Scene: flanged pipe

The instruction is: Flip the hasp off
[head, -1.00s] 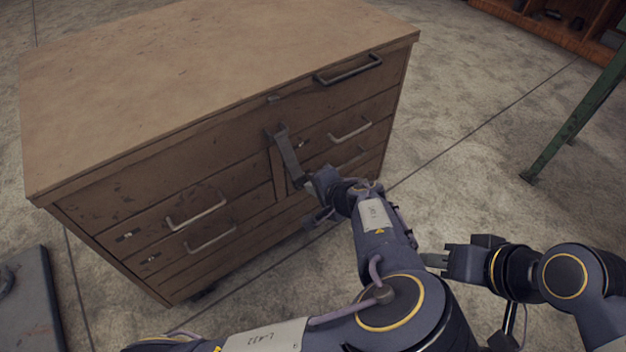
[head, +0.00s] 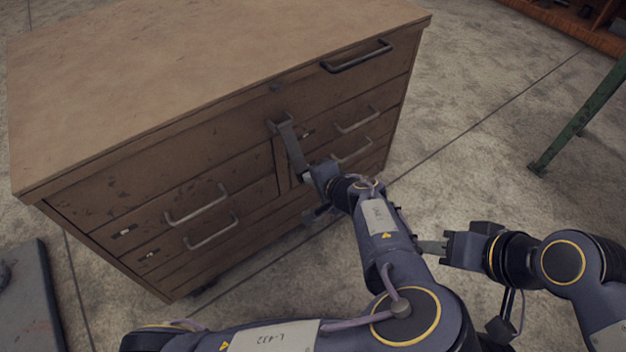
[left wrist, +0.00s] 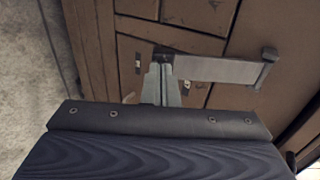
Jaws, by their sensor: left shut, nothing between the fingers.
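The hasp (head: 293,148) is a grey metal strap with a bent end, at the middle of the brown drawer cabinet's front. Its bent upper end stands apart from the small round fitting (head: 275,88) above. In the left wrist view the hasp strap (left wrist: 215,70) runs rightward from the fingertips to its bent end. My left gripper (head: 308,179) is shut and empty at the strap's lower end; its fingers (left wrist: 160,84) look close to or touching the strap, and contact is unclear. My right gripper (head: 432,247) is away from the cabinet, right of my left forearm; its finger gap is unclear.
The cabinet (head: 200,70) has a flat bare top and several drawer handles, including a dark one (head: 357,56) at upper right. A grey flat object (head: 30,300) lies at lower left. A green leg (head: 580,120) stands at right. Open floor lies between.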

